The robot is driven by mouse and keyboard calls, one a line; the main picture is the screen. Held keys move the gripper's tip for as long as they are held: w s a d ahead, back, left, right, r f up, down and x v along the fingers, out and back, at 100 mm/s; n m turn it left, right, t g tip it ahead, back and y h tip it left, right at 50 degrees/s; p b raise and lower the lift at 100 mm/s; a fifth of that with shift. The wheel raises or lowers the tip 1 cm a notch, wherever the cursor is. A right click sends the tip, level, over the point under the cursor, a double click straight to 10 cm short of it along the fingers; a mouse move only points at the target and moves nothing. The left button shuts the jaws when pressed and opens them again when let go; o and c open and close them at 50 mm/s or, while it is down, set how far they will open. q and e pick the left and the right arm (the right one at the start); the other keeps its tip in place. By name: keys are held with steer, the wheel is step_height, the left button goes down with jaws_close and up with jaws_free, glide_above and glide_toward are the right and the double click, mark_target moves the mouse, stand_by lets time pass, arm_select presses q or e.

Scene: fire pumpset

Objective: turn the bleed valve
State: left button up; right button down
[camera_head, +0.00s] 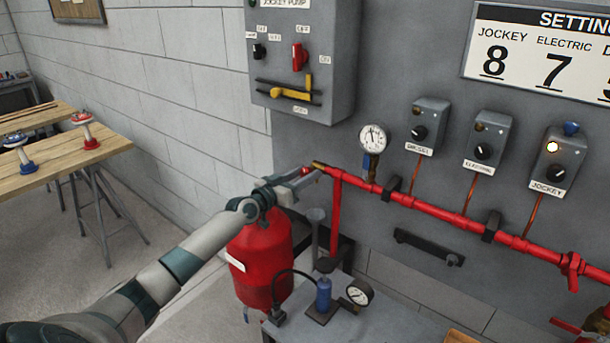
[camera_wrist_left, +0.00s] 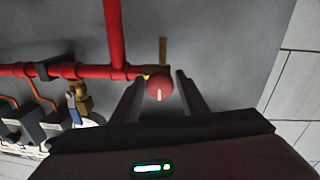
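The bleed valve shows in the left wrist view as a round red knob (camera_wrist_left: 160,88) with a pale mark, on a brass fitting (camera_wrist_left: 153,70) at the end of the red pipe. In the head view the brass fitting (camera_head: 319,165) is at the pipe's left end, and the knob is mostly hidden by my gripper. My left gripper (camera_head: 302,178) is at the valve. In the left wrist view its two fingers (camera_wrist_left: 160,78) are spread, one on each side of the knob, with visible gaps. I cannot tell how deep the knob sits between them. My right gripper is not in view.
The red pipe (camera_head: 435,210) runs along the grey panel, with a pressure gauge (camera_head: 374,138) right of the valve. A grey control box (camera_head: 300,60) hangs above. A red tank (camera_head: 262,260) and a bench with a blue hand pump (camera_head: 324,293) are below.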

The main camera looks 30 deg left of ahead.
arm_select(q)
steer(key=c, duration=0.7)
